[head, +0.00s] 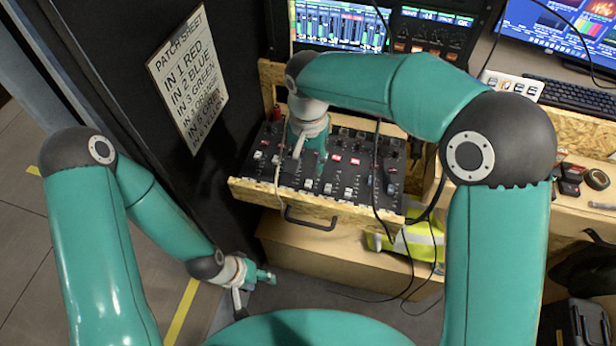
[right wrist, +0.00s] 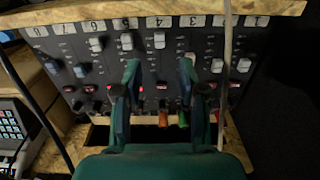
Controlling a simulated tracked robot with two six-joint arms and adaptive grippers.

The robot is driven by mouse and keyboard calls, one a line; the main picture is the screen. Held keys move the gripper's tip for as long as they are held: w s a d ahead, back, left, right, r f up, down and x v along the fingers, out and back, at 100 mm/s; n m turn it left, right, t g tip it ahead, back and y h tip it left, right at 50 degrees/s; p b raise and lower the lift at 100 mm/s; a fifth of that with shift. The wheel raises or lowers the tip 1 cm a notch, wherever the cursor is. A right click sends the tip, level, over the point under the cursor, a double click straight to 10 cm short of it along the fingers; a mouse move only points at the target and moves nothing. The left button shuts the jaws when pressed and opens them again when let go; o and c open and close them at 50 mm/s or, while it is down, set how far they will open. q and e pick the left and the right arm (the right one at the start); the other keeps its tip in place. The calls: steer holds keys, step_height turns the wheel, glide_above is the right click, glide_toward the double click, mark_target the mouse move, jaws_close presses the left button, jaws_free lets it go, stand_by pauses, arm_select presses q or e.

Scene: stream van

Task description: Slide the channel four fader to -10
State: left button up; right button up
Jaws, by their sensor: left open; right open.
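The mixer (head: 345,205) sits in a wooden tray. Its strips are numbered in the right wrist view, upside down there. The channel four fader (right wrist: 159,40) has a pale cap close to the number 4 label (right wrist: 158,21), at the front end of its slot; it also shows in the head view (head: 308,183). My right gripper (head: 310,155) is over the mixer, pointing down. In the right wrist view its open fingers (right wrist: 159,78) straddle the channel four strip, with nothing between them. My left gripper (head: 254,289) is open and empty, low beside the tray.
The channel five fader cap (right wrist: 127,42) is close beside the channel four cap. A pale cable (head: 278,180) and a dark cable (head: 374,180) cross the mixer. The tray's front edge (head: 340,210) has a dark handle. A patch sheet (head: 188,75) hangs at left.

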mark_target(309, 183)
step_height(309, 183, down, 8)
steer(key=shift+r, duration=0.15)
steer(key=shift+c, duration=0.2)
jaws_close()
